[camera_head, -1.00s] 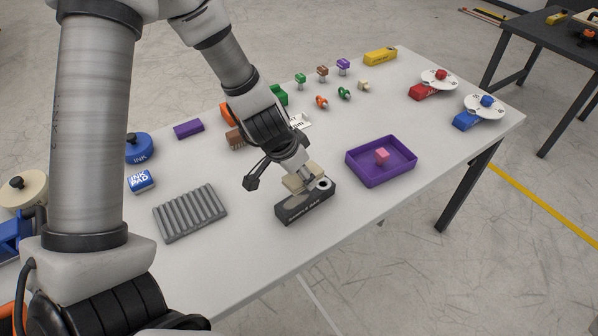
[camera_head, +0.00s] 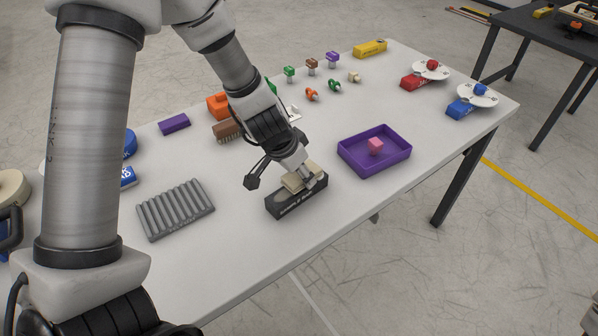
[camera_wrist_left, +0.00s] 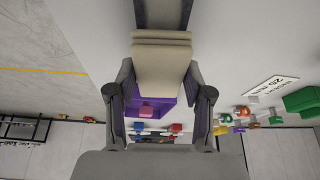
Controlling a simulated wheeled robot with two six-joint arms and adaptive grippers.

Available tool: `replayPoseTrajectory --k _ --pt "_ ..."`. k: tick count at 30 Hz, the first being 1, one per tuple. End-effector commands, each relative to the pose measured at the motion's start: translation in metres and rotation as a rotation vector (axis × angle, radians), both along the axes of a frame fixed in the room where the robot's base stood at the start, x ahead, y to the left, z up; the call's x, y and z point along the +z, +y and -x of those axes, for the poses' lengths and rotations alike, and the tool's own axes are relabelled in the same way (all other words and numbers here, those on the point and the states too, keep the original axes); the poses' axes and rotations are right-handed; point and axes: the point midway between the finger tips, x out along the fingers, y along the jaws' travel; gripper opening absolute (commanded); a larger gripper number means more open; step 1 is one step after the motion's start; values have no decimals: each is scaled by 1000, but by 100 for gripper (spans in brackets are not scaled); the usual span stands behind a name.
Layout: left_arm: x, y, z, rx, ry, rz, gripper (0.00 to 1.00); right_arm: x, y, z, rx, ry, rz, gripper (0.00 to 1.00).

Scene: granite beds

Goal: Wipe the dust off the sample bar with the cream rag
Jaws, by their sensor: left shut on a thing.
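The sample bar (camera_head: 290,206) is a dark block with pale lettering on its front, lying near the table's front edge. A pale greyish patch shows on the left part of its top. My left gripper (camera_head: 308,178) is shut on the cream rag (camera_head: 296,181) and holds it at the top of the bar's right part, hiding that end. In the left wrist view the folded rag (camera_wrist_left: 160,65) sits between the two fingers, with the grey bar (camera_wrist_left: 162,14) beyond it. My right gripper is not in view.
A purple tray (camera_head: 398,160) with a pink cube (camera_head: 376,146) stands just right of the bar. A grey ribbed rack (camera_head: 175,208) lies to the left.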

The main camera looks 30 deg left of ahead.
Motion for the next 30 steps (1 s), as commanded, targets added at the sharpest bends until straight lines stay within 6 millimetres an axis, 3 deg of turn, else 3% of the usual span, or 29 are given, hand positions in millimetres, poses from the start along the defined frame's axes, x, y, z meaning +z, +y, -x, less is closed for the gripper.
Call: replayPoseTrajectory --k 21,30 --pt "-13 0 1 1 0 0 23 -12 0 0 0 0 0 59" --pt "-10 7 22 1 0 1 23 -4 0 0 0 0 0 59"
